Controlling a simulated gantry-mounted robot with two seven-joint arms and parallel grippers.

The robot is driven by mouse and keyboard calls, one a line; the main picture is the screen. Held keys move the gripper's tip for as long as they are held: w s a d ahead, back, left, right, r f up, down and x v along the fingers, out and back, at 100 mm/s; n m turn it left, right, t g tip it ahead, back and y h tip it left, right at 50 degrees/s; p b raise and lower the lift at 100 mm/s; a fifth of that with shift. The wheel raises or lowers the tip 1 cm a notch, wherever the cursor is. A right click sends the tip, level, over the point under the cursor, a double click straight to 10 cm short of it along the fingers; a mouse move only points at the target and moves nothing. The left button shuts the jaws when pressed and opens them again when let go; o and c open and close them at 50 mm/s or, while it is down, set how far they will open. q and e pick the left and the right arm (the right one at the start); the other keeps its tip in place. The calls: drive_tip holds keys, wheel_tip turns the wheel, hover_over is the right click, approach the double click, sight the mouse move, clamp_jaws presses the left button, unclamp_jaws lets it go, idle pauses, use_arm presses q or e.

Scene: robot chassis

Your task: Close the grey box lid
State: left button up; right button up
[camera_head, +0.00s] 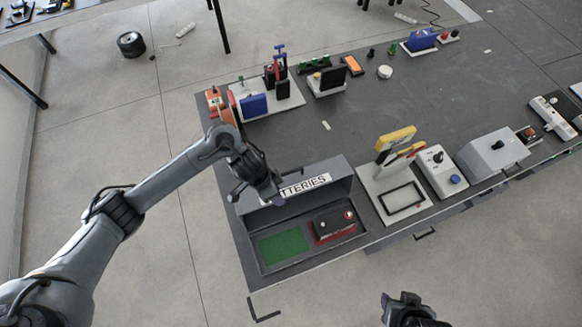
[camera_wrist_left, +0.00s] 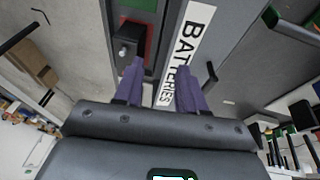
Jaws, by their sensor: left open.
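The grey box (camera_head: 312,257) stands at the table's near left corner. Its lid (camera_head: 341,170) is raised at the back, with a white BATTERIES label (camera_head: 305,187) facing the box opening. Inside the box are a green panel (camera_head: 283,245) and a dark red-edged block (camera_head: 333,226). My left gripper (camera_head: 257,200) is at the left part of the lid and covers part of the label. In the left wrist view its purple fingers (camera_wrist_left: 160,85) are apart, with the label beyond them. I cannot tell whether they touch the lid. My right gripper (camera_head: 408,302) is at the bottom, apart from the table; its jaw state is unclear.
Right of the box are a white frame stand with a yellow-topped part (camera_head: 396,137), a white box with a blue knob (camera_head: 441,170) and a grey box with a black knob (camera_head: 491,155). Small devices (camera_head: 267,100) line the far edge. The table middle (camera_head: 375,110) is mostly clear.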

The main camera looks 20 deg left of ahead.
use_arm(q)
drive_tip(key=t+b, duration=0.1)
drive_tip(key=t, duration=0.1)
approach(293, 170)
wheel_tip(293, 170, up, 2)
drive_tip(key=s, duration=0.1)
drive_tip(key=shift+y, duration=0.3)
drive_tip(key=b+x, duration=0.1)
drive_tip(key=x, duration=0.9)
drive_tip(key=shift+w+b, duration=0.15)
drive_tip(key=shift+b, duration=0.25)
drive_tip(key=shift+c, duration=0.4)
drive_tip(key=shift+r, duration=0.1)
clamp_jaws()
